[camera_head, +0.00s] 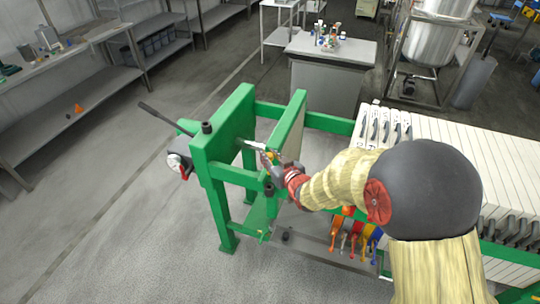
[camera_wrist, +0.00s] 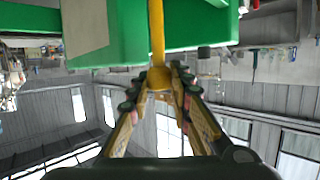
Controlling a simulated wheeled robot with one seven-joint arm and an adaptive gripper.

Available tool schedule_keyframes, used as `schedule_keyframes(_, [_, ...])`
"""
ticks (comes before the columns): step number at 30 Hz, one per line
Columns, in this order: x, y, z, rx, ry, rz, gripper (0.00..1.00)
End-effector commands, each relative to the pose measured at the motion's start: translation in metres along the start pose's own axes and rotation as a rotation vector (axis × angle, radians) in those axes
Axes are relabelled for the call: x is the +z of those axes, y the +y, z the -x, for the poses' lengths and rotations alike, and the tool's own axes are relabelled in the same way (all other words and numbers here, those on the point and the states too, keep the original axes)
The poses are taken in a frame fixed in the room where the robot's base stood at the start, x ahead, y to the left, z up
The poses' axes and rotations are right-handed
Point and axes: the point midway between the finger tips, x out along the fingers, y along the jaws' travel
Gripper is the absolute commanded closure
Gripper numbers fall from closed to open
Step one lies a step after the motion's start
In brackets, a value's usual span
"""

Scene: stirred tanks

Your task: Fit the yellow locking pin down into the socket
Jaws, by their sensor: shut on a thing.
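The yellow locking pin (camera_wrist: 157,35) is between my gripper's fingers (camera_wrist: 160,76) in the wrist view. The fingers are shut on its near end. Its shaft runs up the picture across the green frame and leaves the top edge, so its far end is hidden. In the head view my gripper (camera_head: 268,158) is at the gap between the two green upright plates, and the pin is too small to make out clearly there. I cannot tell which opening is the socket, or whether the pin touches it.
The green filter press frame (camera_head: 229,135) has a black handle lever (camera_head: 165,118) and a side rail. White filter plates (camera_head: 470,150) stand in a row at right. Coloured tools (camera_head: 355,240) hang below my arm. The floor at left is open.

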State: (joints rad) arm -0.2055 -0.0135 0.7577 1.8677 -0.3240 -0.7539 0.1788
Motion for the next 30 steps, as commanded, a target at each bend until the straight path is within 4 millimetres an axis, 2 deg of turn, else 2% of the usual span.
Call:
schedule_keyframes(7, [0.001, 0.000, 0.000, 0.002, 0.000, -0.004, 1.00])
schedule_keyframes(24, [0.047, 0.000, -0.014, 0.001, 0.000, -0.003, 1.00])
schedule_keyframes(30, [0.055, 0.001, -0.017, 0.002, 0.000, -0.003, 1.00])
